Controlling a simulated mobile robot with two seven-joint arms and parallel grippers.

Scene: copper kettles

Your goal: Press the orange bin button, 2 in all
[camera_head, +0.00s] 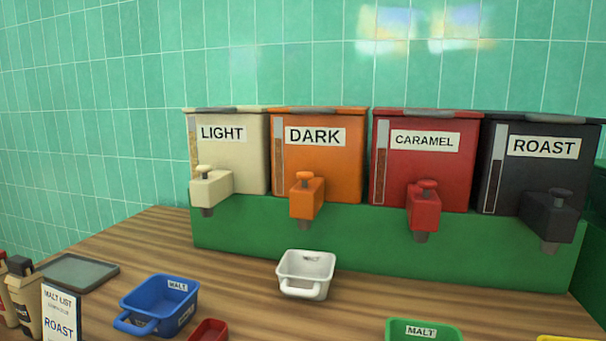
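The orange bin (331,165) carries a DARK label and stands second from the left on a green stand. Its orange button (304,177) sits on top of the orange dispenser (307,199) at the bin's front and appears raised. A white scoop tray (305,272) with a handle stands on the counter below and in front of the orange spout; its inside looks empty. Neither of my grippers is in view.
A cream LIGHT bin (233,165), red CARAMEL bin (422,173) and black ROAST bin (533,166) share the green stand (370,240). A blue tray (160,304), green tray (423,331), red tray (209,330), grey plate (80,271) and ROAST card (61,313) occupy the front counter.

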